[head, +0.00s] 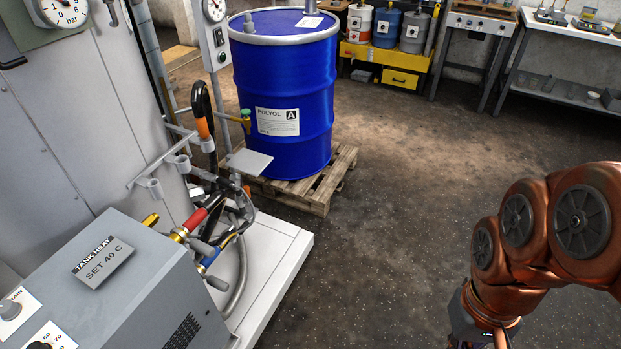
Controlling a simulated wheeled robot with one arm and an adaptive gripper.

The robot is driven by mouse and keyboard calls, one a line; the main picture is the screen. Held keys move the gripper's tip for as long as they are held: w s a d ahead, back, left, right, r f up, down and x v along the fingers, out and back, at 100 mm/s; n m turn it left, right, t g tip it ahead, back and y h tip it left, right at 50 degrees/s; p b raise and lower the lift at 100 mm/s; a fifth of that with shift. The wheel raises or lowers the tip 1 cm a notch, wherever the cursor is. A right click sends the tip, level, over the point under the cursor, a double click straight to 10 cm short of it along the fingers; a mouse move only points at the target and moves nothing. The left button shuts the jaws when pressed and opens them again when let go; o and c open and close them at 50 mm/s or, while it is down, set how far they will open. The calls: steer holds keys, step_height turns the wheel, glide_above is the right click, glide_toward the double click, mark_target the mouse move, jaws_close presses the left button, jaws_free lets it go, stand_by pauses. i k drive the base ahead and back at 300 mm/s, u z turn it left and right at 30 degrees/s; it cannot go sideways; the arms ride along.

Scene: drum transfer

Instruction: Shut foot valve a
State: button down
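A blue drum (284,95) labelled POLYOL A stands upright on a wooden pallet (318,192). A small brass fitting with a green knob (246,114) shows at the drum's left side. Low in front of the tank, red-banded (194,219) and blue-banded (209,258) fittings with brass parts sit among dark hoses. I cannot tell which of these is foot valve a, nor whether it is open or shut. My copper-coloured arm reaches down at the lower right, well apart from the fittings. Its end runs to the bottom edge, and the gripper's fingers do not show.
A grey control box (130,285) marked TANK HEAT stands at the lower left, beside a white plinth (268,275). A small grey shelf plate (249,162) juts out before the drum. Benches and a yellow cart (362,55) line the back wall. The middle floor is clear.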

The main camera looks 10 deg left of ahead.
mark_target(246, 188)
steer(key=z, duration=0.2)
steer(key=i, duration=0.85)
steer(key=u, duration=2.15)
